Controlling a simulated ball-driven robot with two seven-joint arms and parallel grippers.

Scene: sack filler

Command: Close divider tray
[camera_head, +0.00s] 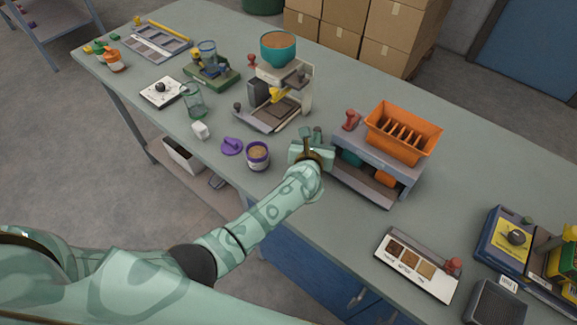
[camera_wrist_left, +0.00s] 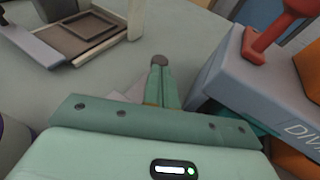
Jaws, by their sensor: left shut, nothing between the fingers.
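The divider (camera_head: 378,150) is a grey box with a slotted orange hopper (camera_head: 405,132) on top and a red-knobbed lever (camera_head: 351,120) at its back left. Its lower front shows a teal part and an orange-brown part; a low grey ledge, seemingly the tray (camera_head: 360,183), juts toward the front edge. How far the tray is out I cannot tell. My left gripper (camera_head: 313,136) is shut and empty, just left of the divider. In the left wrist view its fingers (camera_wrist_left: 159,82) are together, with the divider (camera_wrist_left: 262,92) close on the right. My right gripper is not in view.
A dispenser with a teal bowl (camera_head: 277,47) stands behind left of the gripper. A purple-rimmed cup (camera_head: 257,155) and purple lid (camera_head: 231,146) lie left of it. A sample tray (camera_head: 417,265) lies front right. The bench behind the divider is clear.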

